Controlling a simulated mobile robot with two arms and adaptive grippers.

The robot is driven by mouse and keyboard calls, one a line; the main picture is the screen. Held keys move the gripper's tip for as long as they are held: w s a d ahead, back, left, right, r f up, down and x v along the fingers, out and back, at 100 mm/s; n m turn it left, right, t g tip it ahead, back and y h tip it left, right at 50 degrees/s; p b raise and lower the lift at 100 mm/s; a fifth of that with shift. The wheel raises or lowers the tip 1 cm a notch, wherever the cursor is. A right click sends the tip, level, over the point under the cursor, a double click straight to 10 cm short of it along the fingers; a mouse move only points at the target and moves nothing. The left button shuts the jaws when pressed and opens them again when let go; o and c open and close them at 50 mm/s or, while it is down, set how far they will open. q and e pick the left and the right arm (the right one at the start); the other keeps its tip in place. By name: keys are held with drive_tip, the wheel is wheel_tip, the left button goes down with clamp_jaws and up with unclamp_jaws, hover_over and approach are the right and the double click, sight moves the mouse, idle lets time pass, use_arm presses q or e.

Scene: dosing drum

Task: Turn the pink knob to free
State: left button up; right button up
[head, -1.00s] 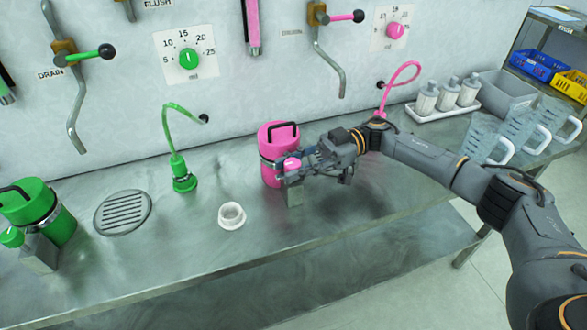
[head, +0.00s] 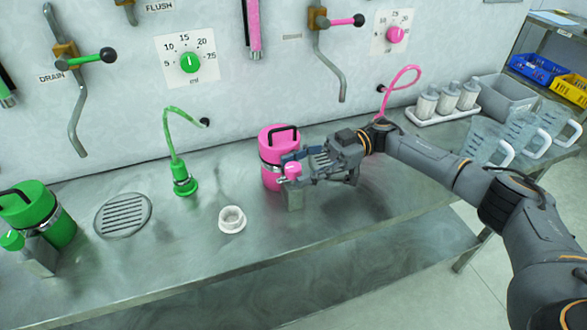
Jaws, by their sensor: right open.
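The pink knob (head: 293,171) sits on top of a small grey block (head: 294,197) in front of the pink drum (head: 271,181), which has a black handle on its lid. My right gripper (head: 286,169) reaches in from the right. Its fingers are spread around the knob, one on the far side and one on the near side, with the knob between them. I cannot tell whether either finger touches it. The gripper and wrist hide part of the bench behind. A pink dial (head: 395,34) with a number scale is on the wall. My left gripper is not in view.
A white cup (head: 231,219) and a round drain grate (head: 123,215) lie left of the pink drum. A green drum (head: 31,206) with its own green knob stands far left. Clear jugs (head: 487,141) stand at right. The bench front is clear.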

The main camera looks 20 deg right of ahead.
drive_tip(key=v, duration=0.6)
drive_tip(key=shift+d, duration=0.1)
idle(0.3)
